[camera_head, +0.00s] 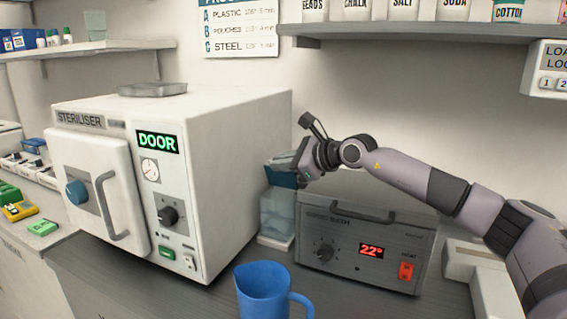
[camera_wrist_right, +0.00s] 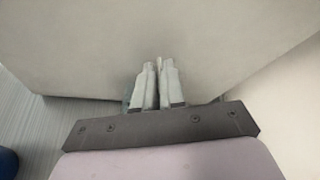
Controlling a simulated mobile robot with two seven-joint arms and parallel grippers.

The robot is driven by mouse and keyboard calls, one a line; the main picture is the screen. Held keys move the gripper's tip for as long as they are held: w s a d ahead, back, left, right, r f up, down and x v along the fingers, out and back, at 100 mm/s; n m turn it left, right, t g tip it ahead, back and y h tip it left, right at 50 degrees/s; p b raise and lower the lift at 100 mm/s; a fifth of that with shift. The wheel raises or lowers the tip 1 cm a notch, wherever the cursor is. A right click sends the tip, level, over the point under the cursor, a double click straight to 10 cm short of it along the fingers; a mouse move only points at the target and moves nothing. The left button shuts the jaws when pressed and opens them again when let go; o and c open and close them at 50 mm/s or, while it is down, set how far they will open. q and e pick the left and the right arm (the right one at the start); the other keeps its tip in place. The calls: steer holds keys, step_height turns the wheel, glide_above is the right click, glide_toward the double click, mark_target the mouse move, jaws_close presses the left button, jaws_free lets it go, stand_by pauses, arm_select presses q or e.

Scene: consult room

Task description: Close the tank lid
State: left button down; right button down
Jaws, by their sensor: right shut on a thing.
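The clear tank (camera_head: 277,214) stands between the steriliser and the grey bath. Its teal lid (camera_head: 281,178) shows at the top of the tank, tilted up, partly hidden by my right gripper. My right gripper (camera_head: 297,168) reaches in from the right at the lid, with its fingers shut on it. In the right wrist view the two fingers (camera_wrist_right: 157,82) are close together, and what lies between them is hardly visible. My left gripper is not in view.
The white steriliser (camera_head: 228,150) stands just left of the tank, with a metal tray (camera_head: 153,89) on top. The grey bath (camera_head: 365,252) is close on the right. A blue jug (camera_head: 264,290) stands in front. A shelf (camera_head: 420,32) hangs above.

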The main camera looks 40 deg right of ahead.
stand_by(0.3)
steer(key=c, duration=1.2)
jaws_free()
steer(key=shift+a, duration=0.1)
steer(key=shift+c, duration=0.2)
steer(key=shift+s, duration=0.1)
steer(key=shift+b+v, duration=1.2)
steer(key=shift+v, duration=2.35)
steer(key=shift+f, duration=0.1)
steer(key=shift+c, duration=0.3)
